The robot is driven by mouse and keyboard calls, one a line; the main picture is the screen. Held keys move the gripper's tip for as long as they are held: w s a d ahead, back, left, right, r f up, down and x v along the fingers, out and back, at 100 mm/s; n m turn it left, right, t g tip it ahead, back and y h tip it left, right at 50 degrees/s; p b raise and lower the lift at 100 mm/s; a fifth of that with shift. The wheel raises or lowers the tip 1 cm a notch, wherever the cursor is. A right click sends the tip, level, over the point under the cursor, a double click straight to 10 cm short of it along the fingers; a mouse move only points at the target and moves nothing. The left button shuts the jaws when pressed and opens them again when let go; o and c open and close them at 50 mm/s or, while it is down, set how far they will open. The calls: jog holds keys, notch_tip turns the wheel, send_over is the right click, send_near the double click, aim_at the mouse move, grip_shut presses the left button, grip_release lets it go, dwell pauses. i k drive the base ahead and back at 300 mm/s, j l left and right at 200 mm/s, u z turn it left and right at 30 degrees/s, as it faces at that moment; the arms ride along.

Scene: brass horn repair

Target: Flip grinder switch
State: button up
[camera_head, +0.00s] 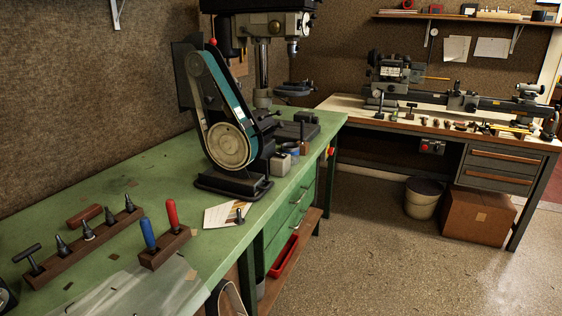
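The belt grinder (232,140) stands upright on the green workbench (110,188), near the middle of the picture. It has a blue-green belt, a dark frame, a round pale wheel cover and a dark base. A red button (331,151) shows at the bench's right edge, beyond the grinder. I cannot tell which machine it belongs to. No switch is clearly visible on the grinder itself. My gripper is not in view.
A drill press (262,60) stands behind the grinder. Wooden tool blocks (85,249) and a paper (222,215) lie at the front of the bench. A lathe (450,98) is on the far bench. A bucket (423,198) and cardboard box (478,214) stand below; the floor (385,265) in front is clear.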

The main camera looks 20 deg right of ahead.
aim_at(283, 156)
jog(key=i+l+z, duration=0.3)
jog(key=i+l, duration=0.6)
jog(key=l, duration=0.15)
jog(key=i+l+z, duration=0.3)
jog(key=i+l, duration=0.55)
jog(key=i, duration=0.15)
